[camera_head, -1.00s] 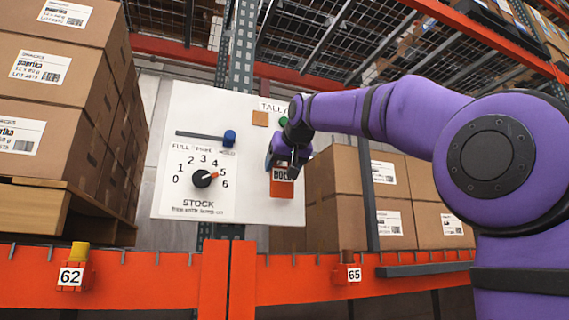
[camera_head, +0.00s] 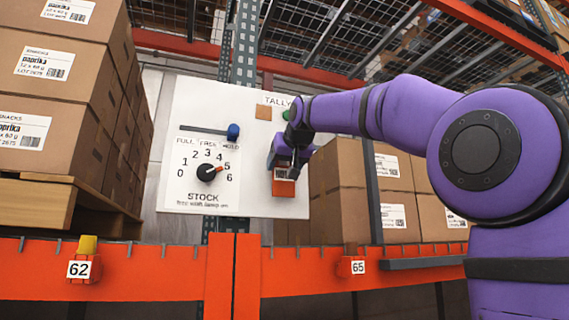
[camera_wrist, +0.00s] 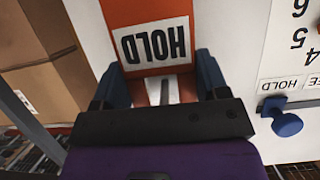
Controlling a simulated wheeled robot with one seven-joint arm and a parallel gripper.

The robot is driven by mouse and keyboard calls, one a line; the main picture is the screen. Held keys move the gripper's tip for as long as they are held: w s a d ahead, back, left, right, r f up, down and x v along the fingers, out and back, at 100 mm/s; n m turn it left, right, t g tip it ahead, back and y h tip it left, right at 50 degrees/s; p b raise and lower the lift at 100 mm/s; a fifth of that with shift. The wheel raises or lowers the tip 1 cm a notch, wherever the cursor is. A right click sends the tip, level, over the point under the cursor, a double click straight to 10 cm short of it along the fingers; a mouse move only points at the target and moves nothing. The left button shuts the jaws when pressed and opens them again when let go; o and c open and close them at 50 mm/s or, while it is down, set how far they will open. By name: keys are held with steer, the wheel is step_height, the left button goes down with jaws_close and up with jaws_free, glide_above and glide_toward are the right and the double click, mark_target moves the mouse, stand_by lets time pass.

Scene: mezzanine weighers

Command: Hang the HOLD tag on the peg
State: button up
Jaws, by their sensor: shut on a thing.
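The HOLD tag (camera_head: 284,188) is orange-red with a white label. It hangs below my gripper (camera_head: 285,164), in front of the right part of a white board (camera_head: 257,198). In the wrist view the tag (camera_wrist: 148,14) shows upside down, with its near end between the two blue fingers of my gripper (camera_wrist: 163,85). My gripper is shut on the tag. I cannot make out the peg; my gripper and the tag cover that part of the board. Whether the tag touches the board cannot be told.
The board carries a black STOCK dial (camera_head: 207,173), a blue slider knob (camera_head: 233,131) and a green button (camera_head: 287,115). Stacked cartons stand left (camera_head: 60,120) and right (camera_head: 400,180). An orange rail (camera_head: 320,278) crosses in front.

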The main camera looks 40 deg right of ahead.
mark_target(284, 188)
steer(key=shift+w+f, duration=0.25)
steer(key=shift+f, duration=0.2)
steer(key=o, duration=1)
steer(key=shift+f, duration=1.5)
steer(key=shift+w+d+f, duration=0.1)
steer(key=shift+w+f, duration=0.1)
steer(key=shift+f, duration=0.4)
steer(key=shift+s+f, duration=0.15)
steer(key=shift+f, duration=4.15)
steer(key=shift+s, duration=0.15)
